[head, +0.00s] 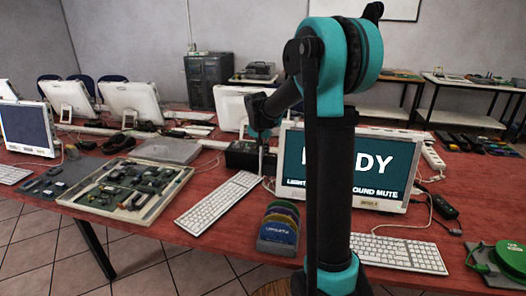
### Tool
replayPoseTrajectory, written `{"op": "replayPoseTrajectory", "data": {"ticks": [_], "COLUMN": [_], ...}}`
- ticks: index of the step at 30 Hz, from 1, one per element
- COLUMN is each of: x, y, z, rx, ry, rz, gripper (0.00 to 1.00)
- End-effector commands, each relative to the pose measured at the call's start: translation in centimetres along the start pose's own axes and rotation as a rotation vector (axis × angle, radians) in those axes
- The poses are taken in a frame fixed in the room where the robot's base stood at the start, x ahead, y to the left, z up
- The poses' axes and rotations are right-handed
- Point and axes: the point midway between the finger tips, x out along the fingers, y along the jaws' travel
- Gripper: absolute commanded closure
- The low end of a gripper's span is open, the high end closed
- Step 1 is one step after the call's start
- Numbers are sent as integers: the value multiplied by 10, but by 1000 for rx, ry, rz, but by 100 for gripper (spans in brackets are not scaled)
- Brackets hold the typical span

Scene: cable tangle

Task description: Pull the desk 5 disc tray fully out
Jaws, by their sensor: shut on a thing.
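My gripper (262,165) points down beside the black drive box (240,155), at its right end, left of the lit monitor. It is shut on a thin part there, which looks like the disc tray; the tray itself is too small and too covered to make out. How far the tray stands out of the box cannot be told. No desk number is legible.
My arm blocks the middle right of the view. The lit monitor (375,170) stands close right of the gripper. An open case of parts (128,188) lies left.

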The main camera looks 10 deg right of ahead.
Motion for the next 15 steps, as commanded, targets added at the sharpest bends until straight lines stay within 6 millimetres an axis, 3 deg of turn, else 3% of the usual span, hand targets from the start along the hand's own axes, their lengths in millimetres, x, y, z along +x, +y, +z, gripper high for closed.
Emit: {"op": "replayPoseTrajectory", "data": {"ticks": [9,15], "x": [0,0], "y": [-4,-36], "z": [0,0], "rx": [-1,-4], "ry": [0,1], "rz": [-1,-1], "gripper": [100,100]}}
